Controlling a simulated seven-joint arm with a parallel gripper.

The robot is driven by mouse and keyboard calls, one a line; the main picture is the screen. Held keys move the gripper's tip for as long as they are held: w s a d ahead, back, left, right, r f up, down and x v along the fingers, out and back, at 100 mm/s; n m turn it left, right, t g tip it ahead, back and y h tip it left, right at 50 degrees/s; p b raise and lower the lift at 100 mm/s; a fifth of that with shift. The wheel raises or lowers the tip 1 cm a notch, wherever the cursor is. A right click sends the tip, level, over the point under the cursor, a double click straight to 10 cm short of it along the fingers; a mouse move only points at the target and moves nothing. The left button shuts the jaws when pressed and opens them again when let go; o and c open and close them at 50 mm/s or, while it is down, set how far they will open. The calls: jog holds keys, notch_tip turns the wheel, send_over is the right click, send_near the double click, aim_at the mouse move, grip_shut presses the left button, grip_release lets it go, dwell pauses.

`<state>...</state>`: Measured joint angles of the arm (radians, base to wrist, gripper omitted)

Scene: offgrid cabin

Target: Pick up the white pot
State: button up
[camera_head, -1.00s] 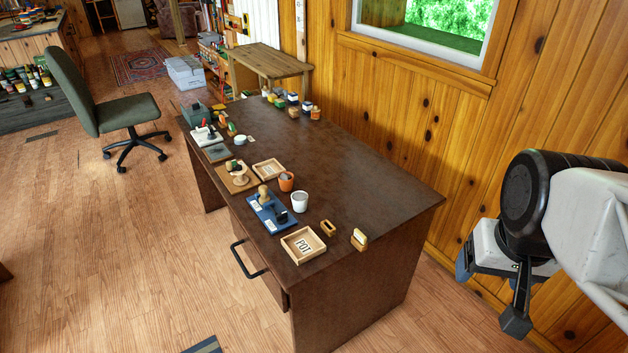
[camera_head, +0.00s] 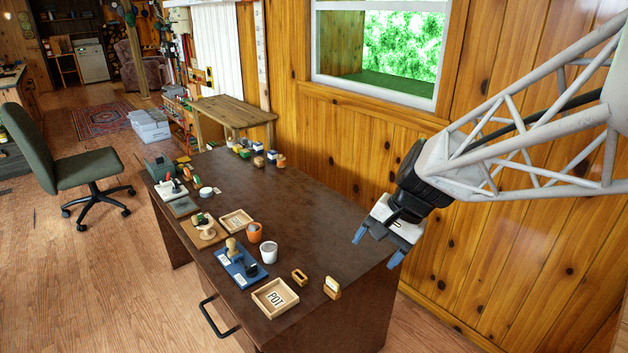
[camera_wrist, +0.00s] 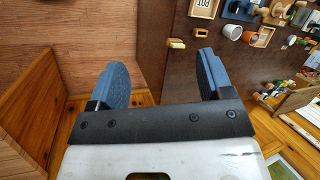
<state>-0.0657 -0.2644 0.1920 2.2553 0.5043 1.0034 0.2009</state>
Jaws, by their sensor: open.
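In the wrist view the white pot (camera_wrist: 249,37) shows near the top, past the right fingertip. My gripper (camera_head: 376,247) is open and empty, above the desk's right end and to the right of the white pot. In the wrist view its two blue fingers stand well apart, with nothing between them (camera_wrist: 160,78). The wooden tray marked POT (camera_head: 274,297) lies at the desk's front, near the white pot.
A blue board with stamps (camera_head: 242,266) lies left of the white pot. Two small wooden pieces (camera_head: 299,276) (camera_head: 332,288) stand to its right. Small jars (camera_head: 258,161) line the desk's back edge. The middle and right of the desktop are bare. The wooden wall (camera_head: 380,150) rises behind.

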jog(key=w+a+f+m+y, duration=0.45)
jog(key=w+a+f, duration=0.6)
jog(key=w, duration=0.35)
jog(key=w+a+f+m+y, duration=0.3)
jog(key=w+a+f+m, duration=0.3)
jog(key=w+a+f, duration=0.45)
jog(key=m+y, duration=0.1)
jog(key=m, duration=0.2)
send_near(269, 252)
jog(key=f, duration=0.1)
jog(key=w+a+f, duration=0.1)
jog(key=a+f, duration=0.1)
jog(key=shift+w+a, duration=0.2)
jog(key=shift+w, duration=0.1)
jog(key=shift+x, duration=1.2)
jog(key=shift+a, duration=0.1)
jog(key=shift+x, duration=2.55)
jog(key=shift+r, duration=0.15)
